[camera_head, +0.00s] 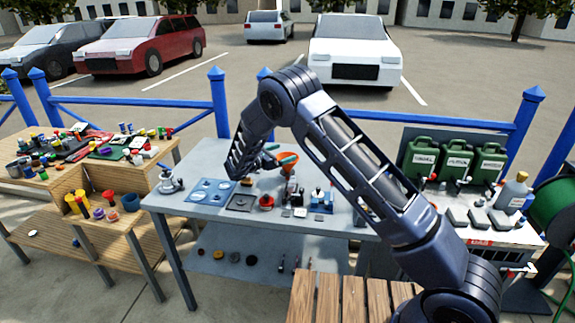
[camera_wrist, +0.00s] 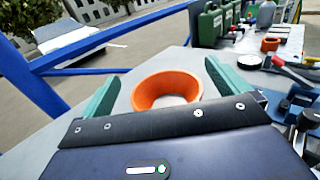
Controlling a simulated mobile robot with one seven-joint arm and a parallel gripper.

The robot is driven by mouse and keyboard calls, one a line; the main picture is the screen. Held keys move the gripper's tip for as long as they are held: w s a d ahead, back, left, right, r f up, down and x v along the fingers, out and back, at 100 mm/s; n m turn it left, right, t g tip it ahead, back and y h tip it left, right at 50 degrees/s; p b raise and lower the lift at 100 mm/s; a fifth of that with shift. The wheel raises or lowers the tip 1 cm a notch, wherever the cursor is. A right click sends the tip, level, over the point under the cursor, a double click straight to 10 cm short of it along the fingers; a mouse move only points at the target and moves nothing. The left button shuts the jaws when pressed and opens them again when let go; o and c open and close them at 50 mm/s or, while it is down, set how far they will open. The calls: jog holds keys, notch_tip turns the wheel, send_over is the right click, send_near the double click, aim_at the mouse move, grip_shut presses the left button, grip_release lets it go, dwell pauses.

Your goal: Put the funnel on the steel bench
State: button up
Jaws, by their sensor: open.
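The orange funnel (camera_head: 289,165) is over the back part of the grey metal-looking bench (camera_head: 205,152), wide mouth up. In the wrist view the funnel's round rim (camera_wrist: 139,92) shows between my gripper's two teal fingers, with a gap on each side. My gripper (camera_head: 278,159) is open, its fingers also seen in the wrist view (camera_wrist: 160,78). It is around the funnel and not shut on it. The funnel's lower part is hidden, so I cannot tell whether it touches the bench top. The bench top also shows in the wrist view (camera_wrist: 160,62).
The grey bench also holds a red-orange round piece (camera_head: 266,202), a blue plate (camera_head: 210,190) and small tools. Green jerry cans (camera_head: 457,160) stand on the right bench. A wooden table (camera_head: 75,180) with many small items is at left. A blue railing (camera_head: 220,103) runs behind.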

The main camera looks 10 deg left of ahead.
aim_at(287, 169)
notch_tip(287, 169, down, 4)
jog(key=shift+w+d+r, duration=0.1)
jog(key=shift+w+d, duration=0.05)
jog(key=shift+w+d+r, duration=0.1)
jog(key=shift+w+d, duration=0.8)
jog(key=c, duration=0.8)
jog(key=shift+r, duration=0.1)
